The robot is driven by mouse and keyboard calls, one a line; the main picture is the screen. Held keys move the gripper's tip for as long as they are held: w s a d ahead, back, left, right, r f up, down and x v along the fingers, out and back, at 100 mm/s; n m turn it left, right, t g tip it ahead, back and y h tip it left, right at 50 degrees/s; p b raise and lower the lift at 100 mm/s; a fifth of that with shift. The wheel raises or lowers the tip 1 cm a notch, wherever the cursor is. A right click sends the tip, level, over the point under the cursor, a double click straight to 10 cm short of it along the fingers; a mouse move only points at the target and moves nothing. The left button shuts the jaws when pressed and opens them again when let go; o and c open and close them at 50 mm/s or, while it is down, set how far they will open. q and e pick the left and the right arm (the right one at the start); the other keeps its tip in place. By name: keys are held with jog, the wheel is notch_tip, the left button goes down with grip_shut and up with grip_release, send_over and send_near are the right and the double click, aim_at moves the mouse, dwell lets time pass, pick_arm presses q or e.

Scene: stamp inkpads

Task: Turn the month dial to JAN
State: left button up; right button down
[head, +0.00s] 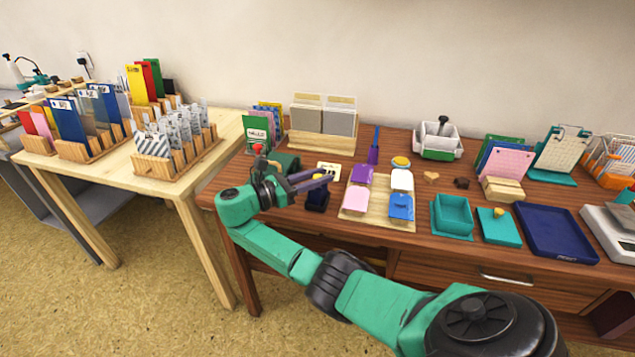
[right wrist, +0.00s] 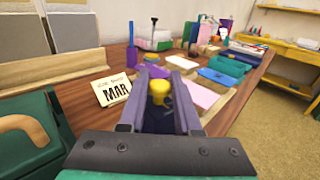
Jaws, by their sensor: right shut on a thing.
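My right gripper (head: 318,182) reaches in from below over the left part of the brown desk. Its purple fingers are shut on a yellow knob (right wrist: 159,91), which shows between them in the right wrist view. A dark blue body (head: 317,201) stands under the fingers in the head view; most of it is hidden. I take the knob and the body to be the month dial, but cannot see a month on them. A cream card (right wrist: 112,90) beside the gripper reads MAR; it also lies on the desk in the head view (head: 328,168). My left gripper is out of view.
A wooden board (head: 378,213) with purple, pink, white and blue pads lies right of the gripper. A dark green thing (right wrist: 27,140) with a wooden handle is close on its left. A wooden rack (head: 321,142) with grey panels stands behind.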

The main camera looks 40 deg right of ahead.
jog(key=shift+m+g+b, duration=0.55)
jog(key=shift+m+g, duration=0.05)
jog(key=shift+g, duration=0.3)
jog(key=shift+y, duration=0.3)
jog(key=c, duration=0.6)
grip_release()
